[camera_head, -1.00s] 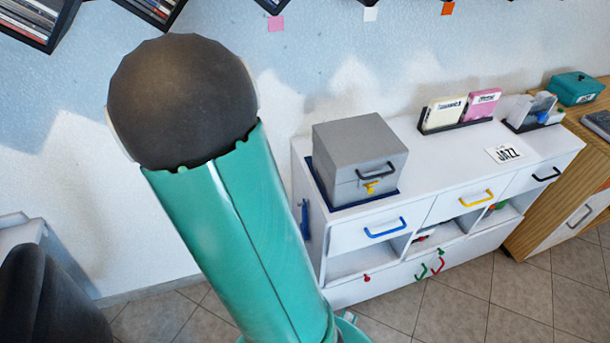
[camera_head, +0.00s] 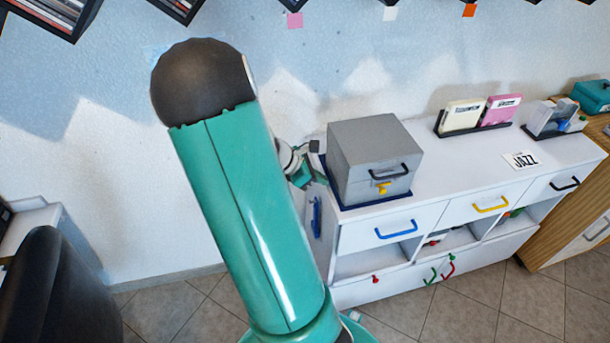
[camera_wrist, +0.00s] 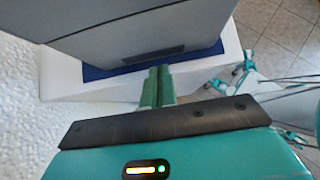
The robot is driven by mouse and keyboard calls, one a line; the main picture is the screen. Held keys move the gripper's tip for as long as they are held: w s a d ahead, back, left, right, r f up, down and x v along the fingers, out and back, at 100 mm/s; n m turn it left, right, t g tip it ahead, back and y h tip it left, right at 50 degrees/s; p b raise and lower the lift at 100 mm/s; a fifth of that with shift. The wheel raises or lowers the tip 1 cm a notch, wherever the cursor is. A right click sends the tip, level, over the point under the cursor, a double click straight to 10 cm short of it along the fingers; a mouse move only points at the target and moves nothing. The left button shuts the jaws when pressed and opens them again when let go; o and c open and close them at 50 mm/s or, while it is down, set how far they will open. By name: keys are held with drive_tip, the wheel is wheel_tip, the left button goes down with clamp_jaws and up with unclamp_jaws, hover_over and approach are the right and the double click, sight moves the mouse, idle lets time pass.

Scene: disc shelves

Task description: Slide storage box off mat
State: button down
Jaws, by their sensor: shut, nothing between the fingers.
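The grey storage box (camera_head: 372,150) stands upright on the dark blue mat (camera_head: 385,201) at the left end of the white cabinet's top. Its front has a black handle and a yellow latch. My gripper (camera_head: 310,172) is at the box's left side, partly hidden behind my arm. In the wrist view, the green fingers of my gripper (camera_wrist: 158,72) are together and empty. Their tips are close to the box's lower side (camera_wrist: 130,32), over the mat's edge (camera_wrist: 97,73). I cannot tell whether they touch the box.
The white cabinet (camera_head: 450,172) has drawers with coloured handles. Disc holders (camera_head: 475,117) and a JAZZ card (camera_head: 521,160) stand and lie right of the box, with bare top between. The wall is behind; a wooden cabinet (camera_head: 575,220) adjoins at the right. A dark chair (camera_head: 60,290) is at lower left.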

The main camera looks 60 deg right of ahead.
drive_tip(key=shift+s+d, duration=0.55)
drive_tip(key=s+d, duration=1.6)
drive_tip(key=shift+s+d, duration=0.15)
